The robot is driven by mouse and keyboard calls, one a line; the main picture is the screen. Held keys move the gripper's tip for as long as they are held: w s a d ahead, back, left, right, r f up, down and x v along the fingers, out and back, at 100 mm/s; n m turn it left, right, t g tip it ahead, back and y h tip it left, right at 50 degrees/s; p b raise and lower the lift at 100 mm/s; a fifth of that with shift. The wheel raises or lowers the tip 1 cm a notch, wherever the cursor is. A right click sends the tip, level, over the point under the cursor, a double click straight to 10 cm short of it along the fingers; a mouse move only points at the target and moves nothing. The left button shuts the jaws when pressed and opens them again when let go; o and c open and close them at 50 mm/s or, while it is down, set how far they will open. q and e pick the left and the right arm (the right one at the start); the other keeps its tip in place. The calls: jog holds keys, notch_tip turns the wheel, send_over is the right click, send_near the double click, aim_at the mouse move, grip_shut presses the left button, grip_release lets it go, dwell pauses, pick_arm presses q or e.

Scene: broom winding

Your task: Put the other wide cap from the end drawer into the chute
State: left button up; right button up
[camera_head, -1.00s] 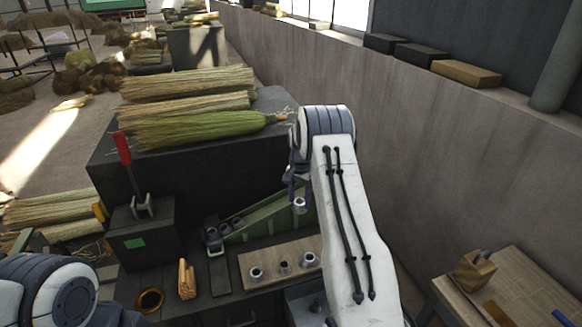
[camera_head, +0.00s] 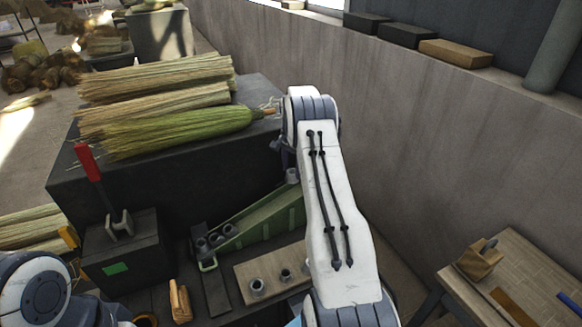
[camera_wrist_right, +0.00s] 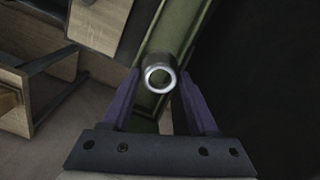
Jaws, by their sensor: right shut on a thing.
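My right gripper (camera_head: 287,160) is shut on a metal wide cap (camera_wrist_right: 160,76), a short ring-shaped piece with a round opening. In the head view the held cap (camera_head: 293,176) shows just above the upper end of the green sloped chute (camera_head: 262,227). In the right wrist view the cap is between the purple fingers, with the green chute (camera_wrist_right: 183,30) behind it; the cap looks apart from the chute. My left arm shows at the lower left, but its gripper is out of view. I cannot make out the end drawer; my right arm hides part of the bench front.
Several dark cylinders (camera_head: 215,240) sit at the chute's lower end. A wooden board (camera_head: 243,271) with metal caps (camera_head: 285,276) lies in front. A red-handled lever (camera_head: 88,163) stands left. Brooms (camera_head: 180,132) lie on the dark block behind. A wall and side table (camera_head: 505,275) are right.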

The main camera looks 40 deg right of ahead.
jog(key=f, duration=0.2)
jog(key=b, duration=0.4)
send_over(290, 197)
jog(key=shift+f, duration=2.5)
jog(key=shift+d, duration=0.1)
jog(key=o, duration=1.4)
notch_tip(290, 197, up, 8)
jog(key=p, duration=0.5)
